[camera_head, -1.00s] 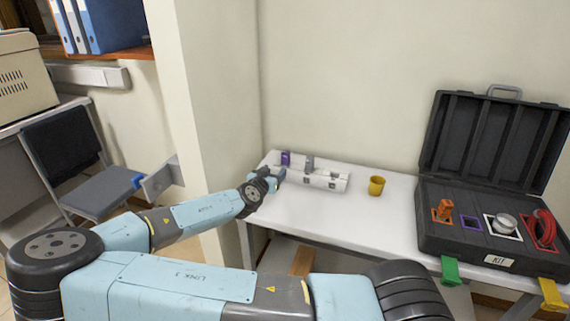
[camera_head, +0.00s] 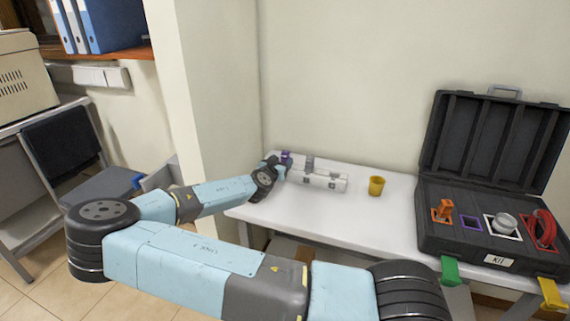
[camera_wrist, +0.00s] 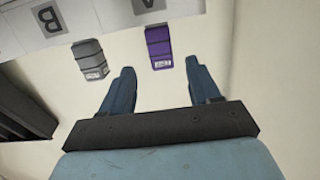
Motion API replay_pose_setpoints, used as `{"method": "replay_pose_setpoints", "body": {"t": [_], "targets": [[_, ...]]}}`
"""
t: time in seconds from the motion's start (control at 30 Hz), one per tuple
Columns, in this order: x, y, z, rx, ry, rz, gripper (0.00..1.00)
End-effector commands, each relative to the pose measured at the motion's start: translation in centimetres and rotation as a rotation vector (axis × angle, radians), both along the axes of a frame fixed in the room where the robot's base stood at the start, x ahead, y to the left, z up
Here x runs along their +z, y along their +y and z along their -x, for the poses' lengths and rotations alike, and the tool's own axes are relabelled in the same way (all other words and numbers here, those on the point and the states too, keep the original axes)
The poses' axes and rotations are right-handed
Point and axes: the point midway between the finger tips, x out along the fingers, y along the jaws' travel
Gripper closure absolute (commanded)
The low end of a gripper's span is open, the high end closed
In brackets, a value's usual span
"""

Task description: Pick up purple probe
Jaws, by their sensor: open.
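The purple probe (camera_wrist: 158,47) stands out from the white rack and shows between and just beyond my gripper's fingertips in the wrist view. It also shows in the head view (camera_head: 286,156), small and partly hidden by my arm's end. My gripper (camera_wrist: 160,75) is open and empty, with one blue finger to each side of the line to the probe. The fingers do not appear to touch it. A grey probe (camera_wrist: 90,60) stands to the left of the purple one in the wrist view; it also shows in the head view (camera_head: 310,162).
The white rack (camera_head: 335,183) stands near the wall on a white table (camera_head: 350,215). A yellow cup (camera_head: 376,186) is right of it. An open black case (camera_head: 432,234) holds an orange tool, a round grey part and a red item, with an empty purple-framed slot (camera_head: 471,223).

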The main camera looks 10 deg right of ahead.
Motion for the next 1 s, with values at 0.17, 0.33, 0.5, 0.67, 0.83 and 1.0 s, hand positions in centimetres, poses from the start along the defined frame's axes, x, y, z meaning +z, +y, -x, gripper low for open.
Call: {"method": "replay_pose_setpoints", "body": {"t": [0.17,0.33,0.5,0.67,0.83,1.0], "targets": [[-0.1,-1.1,-1.8,-0.002,0.0,0.002,0.38],[-0.4,-2.1,-3.7,-0.001,0.0,0.0,0.38],[-0.5,-2.4,-4.1,0.0,0.0,0.0,0.38],[-0.5,-2.4,-4.1,0.0,0.0,0.0,0.42],[-0.5,-2.4,-4.1,0.0,0.0,0.0,0.58],[-0.5,-2.4,-4.1,0.0,0.0,0.0,0.75]]}}
